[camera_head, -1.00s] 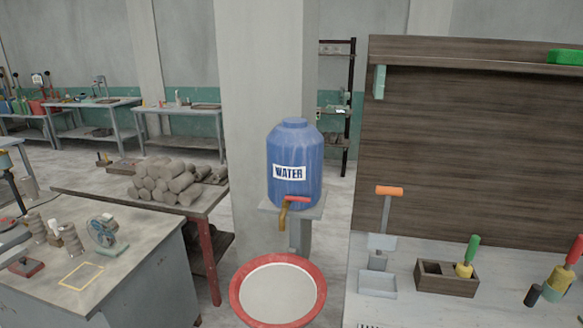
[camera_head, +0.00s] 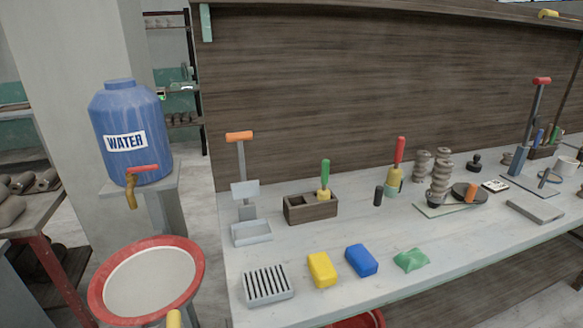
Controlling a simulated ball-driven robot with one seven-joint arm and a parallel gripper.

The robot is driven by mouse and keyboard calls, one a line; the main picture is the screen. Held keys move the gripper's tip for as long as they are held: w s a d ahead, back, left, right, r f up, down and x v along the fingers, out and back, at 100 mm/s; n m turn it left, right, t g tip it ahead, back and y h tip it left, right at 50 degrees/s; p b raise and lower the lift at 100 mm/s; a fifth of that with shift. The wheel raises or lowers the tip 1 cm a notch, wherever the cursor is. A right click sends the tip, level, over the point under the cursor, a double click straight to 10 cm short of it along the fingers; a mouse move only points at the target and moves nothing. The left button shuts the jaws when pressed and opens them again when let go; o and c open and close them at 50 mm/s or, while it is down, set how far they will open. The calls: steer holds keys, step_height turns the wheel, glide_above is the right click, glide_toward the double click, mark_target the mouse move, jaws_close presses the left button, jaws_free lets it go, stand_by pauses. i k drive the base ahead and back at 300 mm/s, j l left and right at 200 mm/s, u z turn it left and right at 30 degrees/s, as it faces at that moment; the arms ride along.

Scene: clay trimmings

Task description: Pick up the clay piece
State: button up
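I cannot tell for sure which thing is the clay piece. On the workbench (camera_head: 330,250), a crumpled green lump (camera_head: 411,260) lies near the front edge, right of a blue block (camera_head: 361,260) and a yellow block (camera_head: 322,269). Grey-brown ridged stacks (camera_head: 440,183) stand farther right on the bench. Grey-brown rounded logs (camera_head: 42,181) lie on a table at the left edge. My gripper does not show in this view.
A blue water barrel (camera_head: 128,115) with a tap stands left of the bench, above a red-rimmed basin (camera_head: 190,258). A slotted grey rack (camera_head: 267,285), a wooden box (camera_head: 310,208) and upright tools are on the bench. Bare bench surface lies between them.

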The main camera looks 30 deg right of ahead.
mark_target(443, 166)
steer(key=z, duration=1.25)
